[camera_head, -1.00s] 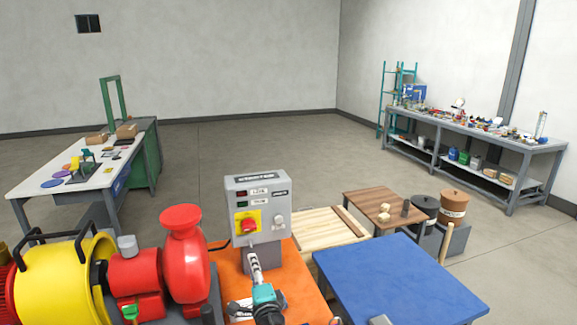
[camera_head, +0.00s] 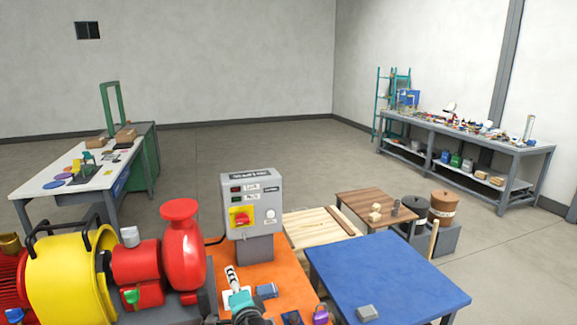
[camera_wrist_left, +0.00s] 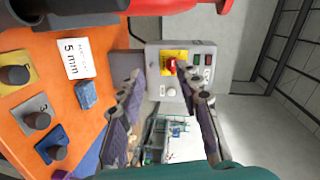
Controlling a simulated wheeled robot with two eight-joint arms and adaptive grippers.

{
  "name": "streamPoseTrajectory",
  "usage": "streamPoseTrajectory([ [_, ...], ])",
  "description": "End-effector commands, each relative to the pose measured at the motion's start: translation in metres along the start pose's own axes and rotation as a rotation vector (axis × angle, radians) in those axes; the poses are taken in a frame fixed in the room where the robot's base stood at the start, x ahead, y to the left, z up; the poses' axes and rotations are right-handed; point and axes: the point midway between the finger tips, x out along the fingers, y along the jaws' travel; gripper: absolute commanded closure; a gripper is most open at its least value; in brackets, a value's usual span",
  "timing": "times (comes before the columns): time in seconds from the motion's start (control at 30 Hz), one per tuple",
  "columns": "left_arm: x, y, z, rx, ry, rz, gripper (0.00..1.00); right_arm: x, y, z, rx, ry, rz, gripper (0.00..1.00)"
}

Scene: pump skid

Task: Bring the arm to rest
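My left gripper (camera_head: 232,274) shows at the bottom middle of the head view, over the orange bench top (camera_head: 281,263). In the left wrist view its two fingers (camera_wrist_left: 160,78) stand apart with nothing between them, so it is open. Beyond the fingers is the grey control box (camera_wrist_left: 208,65) with a red switch on a yellow plate; the gripper looks apart from it. The box (camera_head: 249,188) stands upright behind the gripper in the head view. My right gripper is in neither view.
A red pump (camera_head: 182,252) and yellow guard (camera_head: 68,283) stand left of the gripper. A blue table (camera_head: 385,270) is at right with a grey block (camera_head: 367,313). A small blue block (camera_wrist_left: 86,95) and knobbed plates (camera_wrist_left: 35,115) lie on the orange top.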

Motion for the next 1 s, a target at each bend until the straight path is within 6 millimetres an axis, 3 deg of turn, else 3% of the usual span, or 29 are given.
streamPoseTrajectory([
  [0.27,-0.030,-0.002,0.064,-0.225,-0.117,0.173,0.66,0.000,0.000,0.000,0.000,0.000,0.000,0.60],
  [0.37,-0.054,0.004,0.094,-0.355,-0.179,0.270,0.66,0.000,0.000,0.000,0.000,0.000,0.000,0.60],
  [0.57,-0.130,0.036,0.145,-0.681,-0.312,0.512,0.66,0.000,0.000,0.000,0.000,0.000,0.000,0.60],
  [0.7,-0.183,0.061,0.156,-0.885,-0.373,0.661,0.66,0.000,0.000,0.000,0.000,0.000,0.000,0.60],
  [0.8,-0.210,0.074,0.156,-0.991,-0.397,0.740,0.66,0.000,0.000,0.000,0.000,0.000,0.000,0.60],
  [1.0,-0.234,0.084,0.152,-1.085,-0.412,0.810,0.66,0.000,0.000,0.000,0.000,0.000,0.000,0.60],
])
